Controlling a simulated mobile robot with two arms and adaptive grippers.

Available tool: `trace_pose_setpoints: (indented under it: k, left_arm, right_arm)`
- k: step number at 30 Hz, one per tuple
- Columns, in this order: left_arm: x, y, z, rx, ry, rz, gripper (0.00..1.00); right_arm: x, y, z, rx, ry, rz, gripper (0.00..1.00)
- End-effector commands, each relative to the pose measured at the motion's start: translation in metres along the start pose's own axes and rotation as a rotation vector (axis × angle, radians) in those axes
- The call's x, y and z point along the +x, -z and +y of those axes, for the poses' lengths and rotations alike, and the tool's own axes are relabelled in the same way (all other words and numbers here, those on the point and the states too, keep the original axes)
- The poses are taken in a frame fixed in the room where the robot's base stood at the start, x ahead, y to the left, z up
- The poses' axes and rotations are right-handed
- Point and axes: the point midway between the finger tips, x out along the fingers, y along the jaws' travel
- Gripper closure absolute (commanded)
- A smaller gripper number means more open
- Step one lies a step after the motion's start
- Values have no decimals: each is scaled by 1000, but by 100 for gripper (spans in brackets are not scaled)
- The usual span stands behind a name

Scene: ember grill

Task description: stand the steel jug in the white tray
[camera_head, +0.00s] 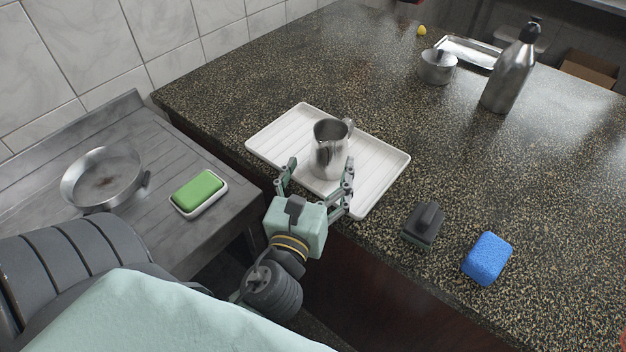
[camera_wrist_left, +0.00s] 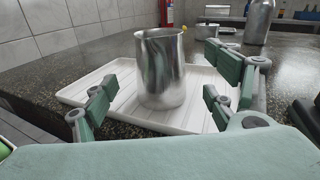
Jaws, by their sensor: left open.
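The steel jug (camera_head: 329,150) stands upright in the white tray (camera_head: 376,185) on the dark speckled counter. Its handle points to the upper right in the head view. My left gripper (camera_head: 318,180) is open at the jug's near side, with its fingers spread on either side of the jug. In the left wrist view the jug (camera_wrist_left: 161,68) stands on the ribbed floor of the tray (camera_wrist_left: 205,84), with visible gaps between it and the fingers (camera_wrist_left: 160,95). My right gripper is not in view.
A green sponge in a dish (camera_head: 198,193) and a round pan (camera_head: 103,180) are at left. A steel bottle (camera_head: 509,72) and a small bowl (camera_head: 437,67) stand farther back.

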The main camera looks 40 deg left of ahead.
Motion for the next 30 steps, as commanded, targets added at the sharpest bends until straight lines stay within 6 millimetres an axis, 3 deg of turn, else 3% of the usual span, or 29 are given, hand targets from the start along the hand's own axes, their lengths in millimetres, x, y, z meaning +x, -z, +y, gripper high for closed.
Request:
trace_pose_setpoints:
  k: [3, 9, 30]
  left_arm:
    - [-21, 4, 1, -1, -1, 3, 21]
    - [-39, 1, 1, 0, -2, 1, 21]
    - [-42, 0, 0, 0, -1, -1, 21]
  right_arm:
    - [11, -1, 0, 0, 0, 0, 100]
    - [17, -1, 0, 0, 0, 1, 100]
    - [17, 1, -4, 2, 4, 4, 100]
